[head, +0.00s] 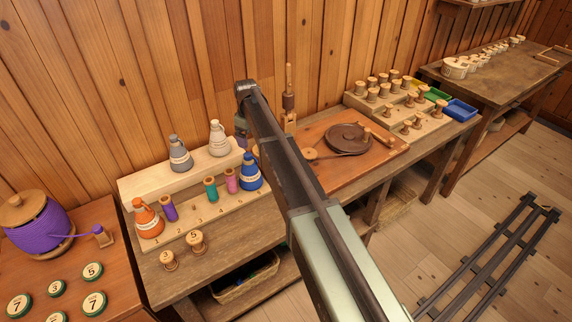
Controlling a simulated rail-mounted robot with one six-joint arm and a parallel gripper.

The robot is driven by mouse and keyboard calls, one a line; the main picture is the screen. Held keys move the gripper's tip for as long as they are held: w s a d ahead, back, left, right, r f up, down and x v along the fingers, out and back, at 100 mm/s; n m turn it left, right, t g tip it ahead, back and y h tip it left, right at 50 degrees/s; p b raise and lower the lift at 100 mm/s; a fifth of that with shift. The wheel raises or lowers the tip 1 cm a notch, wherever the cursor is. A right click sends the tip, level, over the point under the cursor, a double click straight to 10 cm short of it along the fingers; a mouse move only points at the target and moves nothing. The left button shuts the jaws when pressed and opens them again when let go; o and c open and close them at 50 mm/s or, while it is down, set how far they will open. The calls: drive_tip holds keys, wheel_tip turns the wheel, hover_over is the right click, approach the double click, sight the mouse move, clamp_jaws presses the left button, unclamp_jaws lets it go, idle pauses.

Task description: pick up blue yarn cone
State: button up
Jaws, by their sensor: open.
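The blue yarn cone (250,174) stands upright at the right end of a numbered wooden rack (208,222) on the workbench. Its top lies close to my arm in the picture. My gripper (243,141) hangs from the arm's far end, above the blue cone in the picture. It is open, and my arm partly hides it. I cannot tell how far it is from the cone.
An orange cone (148,219) and purple, teal and pink spools share the rack. Grey (180,154) and cream (218,139) cones stand on the raised step behind. A turntable board (385,157) lies to the right. The plank wall is close behind.

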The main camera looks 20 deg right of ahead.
sight(248, 160)
drive_tip(key=shift+s+a+f+b, duration=0.1)
drive_tip(key=shift+s+a+b, duration=0.15)
drive_tip(key=shift+a, duration=0.35)
drive_tip(key=shift+s+a+f+b, duration=0.15)
drive_tip(key=shift+s+a, duration=0.1)
drive_tip(key=shift+a, duration=0.3)
wheel_tip(248, 160, down, 5)
drive_tip(key=b, duration=0.5)
wheel_tip(248, 160, down, 5)
drive_tip(key=b, duration=0.5)
drive_tip(key=shift+s+d+f, duration=0.1)
drive_tip(key=shift+d+f, duration=0.05)
drive_tip(key=shift+f, duration=0.05)
drive_tip(key=shift+r, duration=0.2)
drive_tip(key=shift+c, duration=0.2)
drive_tip(key=c, duration=1.6)
drive_tip(key=shift+r, duration=0.1)
